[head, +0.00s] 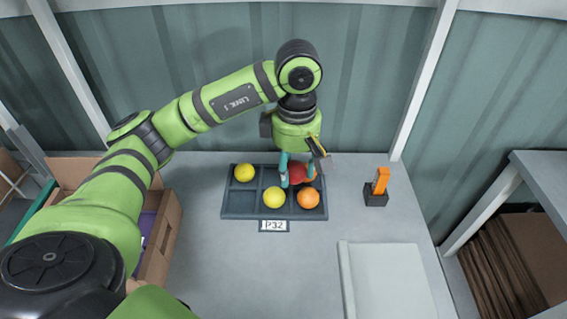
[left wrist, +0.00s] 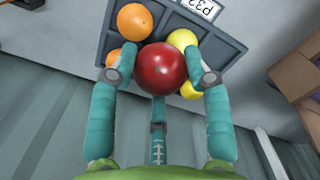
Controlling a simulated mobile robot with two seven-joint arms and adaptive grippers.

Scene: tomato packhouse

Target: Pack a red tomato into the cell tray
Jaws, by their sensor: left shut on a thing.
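A red tomato (left wrist: 160,69) is held between the teal fingers of my left gripper (head: 288,177); the gripper also shows in the left wrist view (left wrist: 158,72). In the head view the red tomato (head: 297,173) is partly hidden by a finger. It is over the dark cell tray (head: 240,206); I cannot tell whether it touches the tray. Yellow tomatoes lie in the tray, one at the back left (head: 244,172) and one at the front middle (head: 274,197). An orange tomato (head: 308,198) lies at the front right. Another orange one (left wrist: 128,54) is partly hidden. My right gripper is not in view.
A label reading P32 (head: 274,226) is at the tray's front edge. An orange tool in a dark holder (head: 377,188) stands to the right. A pale sheet or board (head: 388,285) lies at the front right. A cardboard box (head: 166,235) stands at left.

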